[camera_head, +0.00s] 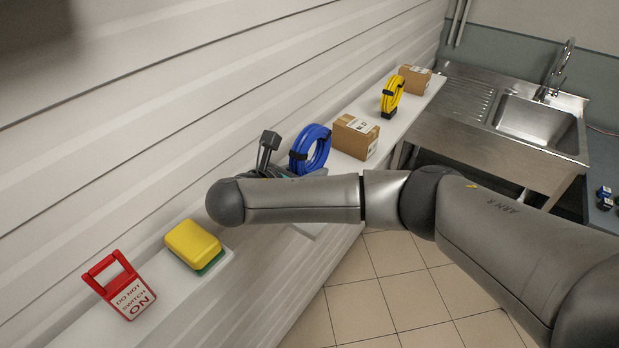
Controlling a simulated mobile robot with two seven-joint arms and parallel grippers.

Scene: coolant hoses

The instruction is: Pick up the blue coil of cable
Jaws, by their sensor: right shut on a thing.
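The blue coil of cable (314,146) stands upright above the white wall shelf, with dark ties around it. Its lower part is hidden behind my right arm. My right gripper (284,169) is at the coil's lower left side, shut on it. Most of this gripper is hidden behind my own forearm, so the exact grip on the coil does not show, nor whether the coil touches the shelf. My left gripper is not in view.
The shelf (226,264) also holds a red lockout tag (128,290), a yellow-and-green sponge (193,244), a cardboard box (355,136) close right of the coil, a yellow coil (392,95) and another box (414,79). A steel sink (535,123) stands behind.

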